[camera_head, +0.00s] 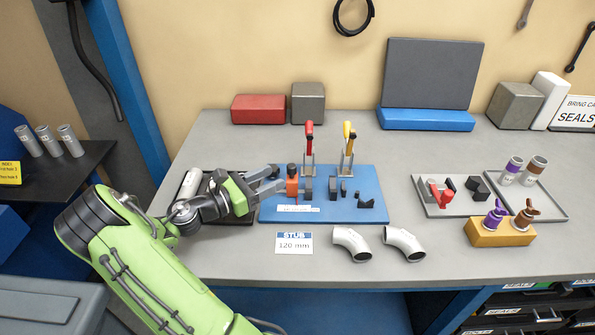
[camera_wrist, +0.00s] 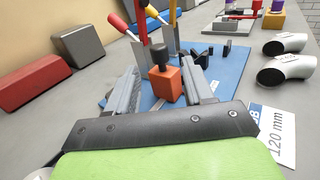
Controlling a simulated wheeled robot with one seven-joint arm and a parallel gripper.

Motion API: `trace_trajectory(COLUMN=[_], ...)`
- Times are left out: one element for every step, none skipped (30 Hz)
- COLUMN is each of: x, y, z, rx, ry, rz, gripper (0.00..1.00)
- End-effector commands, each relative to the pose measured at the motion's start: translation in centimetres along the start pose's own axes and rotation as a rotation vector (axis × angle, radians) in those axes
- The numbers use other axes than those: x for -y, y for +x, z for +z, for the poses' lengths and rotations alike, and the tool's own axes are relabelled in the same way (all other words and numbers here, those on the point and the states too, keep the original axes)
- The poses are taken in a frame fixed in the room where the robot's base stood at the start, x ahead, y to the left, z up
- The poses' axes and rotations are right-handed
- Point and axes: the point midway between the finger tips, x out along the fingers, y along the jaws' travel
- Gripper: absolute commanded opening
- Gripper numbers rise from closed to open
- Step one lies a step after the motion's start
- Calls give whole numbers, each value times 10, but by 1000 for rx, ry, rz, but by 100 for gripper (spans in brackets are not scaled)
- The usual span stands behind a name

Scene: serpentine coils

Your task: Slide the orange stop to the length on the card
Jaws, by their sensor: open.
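The orange stop (camera_head: 292,184), a block with a black knob on top, stands at the left part of the blue fixture board (camera_head: 330,215). In the wrist view the orange stop (camera_wrist: 168,84) shows between the two open fingers, with nothing gripped. My gripper (camera_head: 275,186) reaches in from the left, its fingertips close to the stop; whether they touch it I cannot tell. The white card (camera_head: 294,240) reads "STUB 120 mm" and lies in front of the board; it also shows in the wrist view (camera_wrist: 272,134). A pale scale strip (camera_head: 298,209) lies before the stop, its marks too small to read.
A red-handled clamp (camera_head: 309,145) and a yellow-handled clamp (camera_head: 348,147) stand behind the stop. Small dark blocks (camera_head: 333,188) sit to its right. Two metal elbows (camera_head: 351,243) (camera_head: 403,243) lie at the front. A dark tray (camera_head: 222,215) lies under my gripper.

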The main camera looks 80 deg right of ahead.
Motion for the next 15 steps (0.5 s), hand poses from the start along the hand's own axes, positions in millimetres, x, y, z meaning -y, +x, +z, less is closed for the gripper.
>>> trace_trajectory(x=[1, 1, 1, 1, 1, 1, 1, 1, 1, 0, 0, 0, 0, 0, 0], y=[14, 21, 32, 39, 46, 56, 62, 68, 75, 79, 83, 87, 89, 91, 92], z=[-2, -2, -3, -2, -2, -3, -3, -3, -2, -2, -2, -2, -2, -1, -1], rx=[-1, -2, -2, -2, -1, -2, -2, -2, -3, -3, -3, -3, -2, -2, -2], ry=[2, 2, 3, 3, 3, 2, 2, 3, 3, 2, 2, 2, 2, 2, 1], rz=[-6, -6, -5, -5, -5, -4, -4, -3, -3, -1, -2, -1, 0, 1, 1], gripper=[52, 52, 52, 52, 52, 52, 52, 52, 52, 52, 52, 52, 52, 52, 52])
